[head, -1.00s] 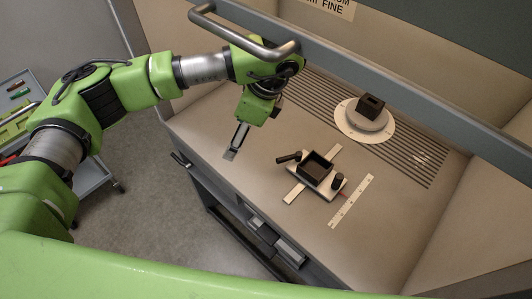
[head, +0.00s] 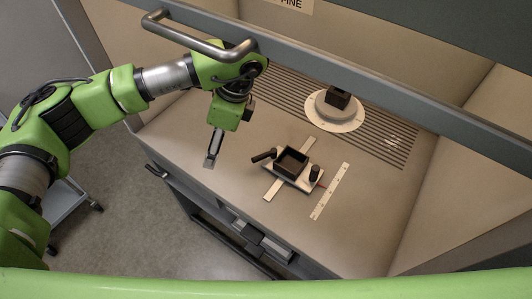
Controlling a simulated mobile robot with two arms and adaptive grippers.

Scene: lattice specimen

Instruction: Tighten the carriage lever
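The carriage is a small pale plate (head: 304,185) with a black open-topped box (head: 290,163) on it. It sits across a flat pale rail (head: 272,190) on the bench. A black lever (head: 264,156) sticks out at the carriage's left side. A black knob (head: 314,173) stands at its right side. My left gripper (head: 210,161) points down to the left of the lever, apart from it, with nothing seen in it. Its fingers overlap from this angle, so I cannot tell their opening. My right gripper is not in view.
A pale scale strip (head: 330,191) lies right of the carriage. A round white base (head: 325,120) with a black block stands behind, near a slotted grille (head: 385,142). A grey sash bar with a metal handle (head: 200,38) crosses above my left arm. Bare bench (head: 195,125) surrounds the gripper.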

